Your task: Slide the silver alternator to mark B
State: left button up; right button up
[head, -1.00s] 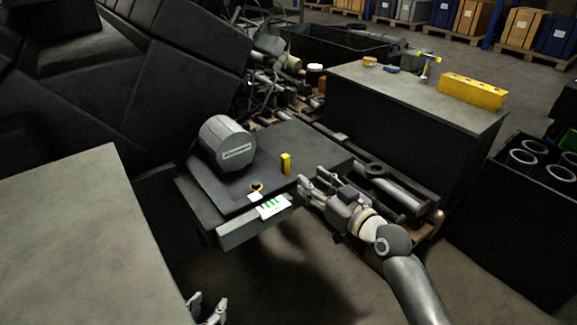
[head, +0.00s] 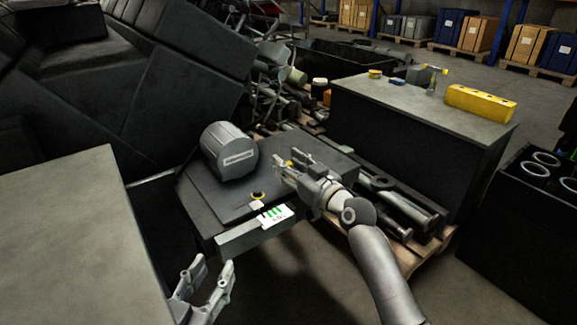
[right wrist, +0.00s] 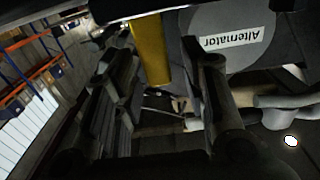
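The silver alternator (head: 224,140) is a short grey cylinder with a white label, sitting on the left part of a dark flat bench plate (head: 208,200). In the right wrist view its round face (right wrist: 238,60) shows the word "Alternator". My right gripper (head: 284,172) is open over the plate, to the right of the alternator and apart from it. A yellow block (right wrist: 150,50) shows between its spread fingers in the right wrist view; whether they touch it I cannot tell. My left gripper (head: 215,266) is open and empty at the lower left. I cannot make out mark B.
A small yellow and black round item (head: 258,196) lies near the plate's front edge, above a white card with green marks (head: 275,215). A grey worktop (head: 70,230) fills the left. A pallet of metal parts (head: 400,205) and a dark cabinet (head: 420,110) stand to the right.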

jog(key=shift+w+a, duration=0.15)
jog(key=shift+w, duration=0.1)
grip_shut()
dwell(0.3)
